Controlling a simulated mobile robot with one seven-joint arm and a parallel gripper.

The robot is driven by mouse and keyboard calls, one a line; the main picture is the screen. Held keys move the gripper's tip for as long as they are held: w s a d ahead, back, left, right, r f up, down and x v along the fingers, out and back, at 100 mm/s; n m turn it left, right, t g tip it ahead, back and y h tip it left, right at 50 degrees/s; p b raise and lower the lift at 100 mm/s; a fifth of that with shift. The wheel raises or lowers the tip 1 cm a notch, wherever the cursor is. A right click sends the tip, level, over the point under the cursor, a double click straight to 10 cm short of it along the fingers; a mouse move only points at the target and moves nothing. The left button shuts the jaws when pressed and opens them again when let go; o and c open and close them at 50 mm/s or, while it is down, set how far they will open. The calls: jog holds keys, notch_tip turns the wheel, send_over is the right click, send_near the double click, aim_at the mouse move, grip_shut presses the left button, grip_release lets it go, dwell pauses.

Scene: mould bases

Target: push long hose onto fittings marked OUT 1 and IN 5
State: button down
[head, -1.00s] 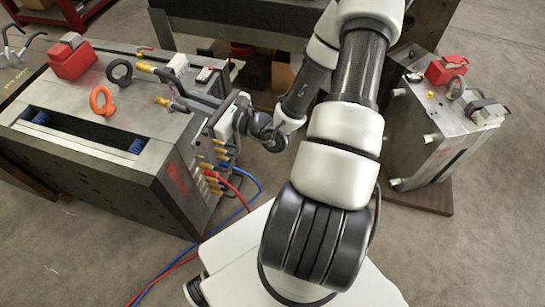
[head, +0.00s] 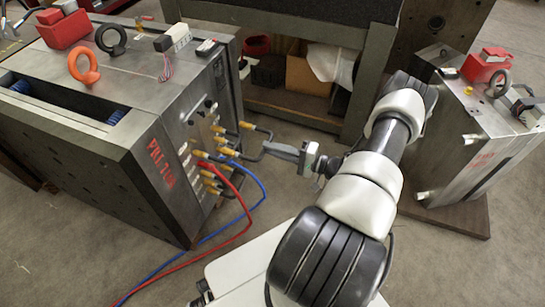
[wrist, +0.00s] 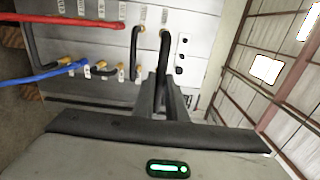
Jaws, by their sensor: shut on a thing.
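My gripper (head: 277,151) is at the right of the large grey mould base (head: 105,145), in front of its fitting face. It is shut on a black, U-shaped long hose (head: 257,152) with brass ends that point toward that face. In the wrist view the fingers (wrist: 165,92) close on the black hose (wrist: 164,48), whose upper end lies over the pale face near a small label. Whether either end touches a fitting is unclear. Brass fittings (wrist: 100,66) stand in a row beside small labels, too small to read.
Red (head: 243,217) and blue (head: 262,190) hoses run from the face to the floor, below my gripper. A short black hose (wrist: 135,47) sits left of the held one. A second mould base (head: 480,135) stands at right.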

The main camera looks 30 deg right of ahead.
jog(key=x, duration=0.9)
dwell(0.3)
jog(key=shift+f+b, duration=0.1)
jog(key=shift+b, duration=0.3)
jog(key=shift+w+a+y+b, duration=0.3)
jog(key=shift+w+a+b, duration=0.6)
jog(key=shift+w, duration=0.4)
dwell(2.4)
jog(key=shift+w+a, duration=0.2)
jog(key=shift+a, duration=0.1)
jog(key=c, duration=1.3)
grip_release()
jog(key=shift+f, duration=0.1)
jog(key=shift+d, duration=0.1)
